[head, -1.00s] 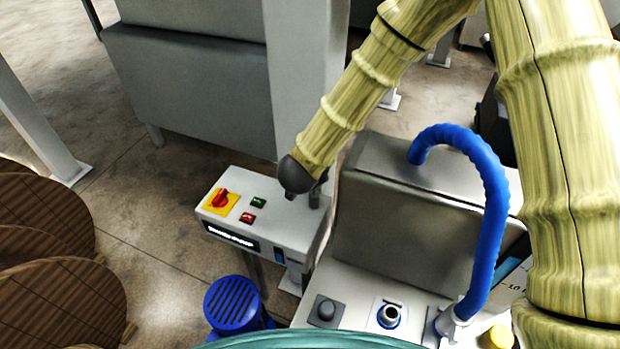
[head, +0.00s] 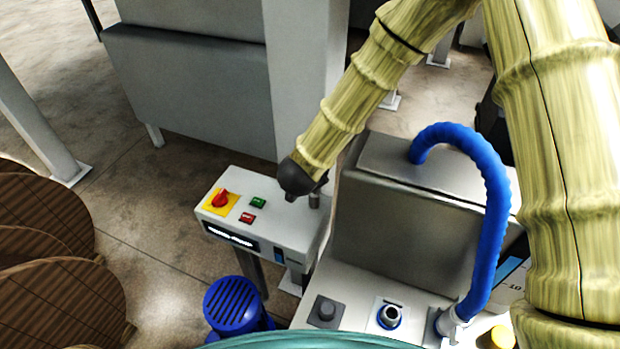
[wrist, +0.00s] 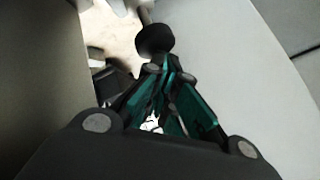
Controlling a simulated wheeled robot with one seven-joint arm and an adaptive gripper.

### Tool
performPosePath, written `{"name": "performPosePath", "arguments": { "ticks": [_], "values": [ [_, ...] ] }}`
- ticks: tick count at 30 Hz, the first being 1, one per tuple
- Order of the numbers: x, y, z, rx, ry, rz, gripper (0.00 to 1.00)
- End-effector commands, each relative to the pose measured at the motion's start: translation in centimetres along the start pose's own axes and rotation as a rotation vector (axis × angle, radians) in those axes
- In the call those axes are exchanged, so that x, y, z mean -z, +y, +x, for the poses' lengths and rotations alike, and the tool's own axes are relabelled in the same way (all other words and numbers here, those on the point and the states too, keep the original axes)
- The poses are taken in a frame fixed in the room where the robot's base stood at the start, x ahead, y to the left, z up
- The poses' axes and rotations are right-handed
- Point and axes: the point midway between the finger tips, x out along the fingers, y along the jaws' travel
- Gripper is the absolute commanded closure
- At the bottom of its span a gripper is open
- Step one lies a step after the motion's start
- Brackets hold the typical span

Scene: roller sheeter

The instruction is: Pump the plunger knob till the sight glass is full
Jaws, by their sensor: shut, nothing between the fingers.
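In the wrist view, a dark round knob (wrist: 155,39) on a pale rod, which looks like the plunger knob, is just beyond my gripper (wrist: 160,68). The fingers are together and empty, with their tips close below the knob. I cannot tell whether they touch it. In the head view, the dark end of my arm is beside the white control box and the fingers are mostly hidden. I cannot make out the sight glass for certain. A blue strip beside a marked scale (head: 512,275) shows at the right, partly behind my arm.
The control box (head: 222,226) has a red switch (head: 221,198) and green and red buttons. A blue hose (head: 490,215) arches over the grey machine housing (head: 385,225). A blue motor (head: 233,305) and wooden discs (head: 45,260) stand at lower left. A grey post rises behind the box.

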Motion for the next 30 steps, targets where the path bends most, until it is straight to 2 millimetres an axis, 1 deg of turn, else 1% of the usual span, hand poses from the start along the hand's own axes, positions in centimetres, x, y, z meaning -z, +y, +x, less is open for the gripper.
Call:
{"name": "performPosePath", "arguments": {
  "ticks": [30],
  "values": [
    [-0.52,0.52,0.68,0.0,-0.001,0.0,1.0]
  ]
}}
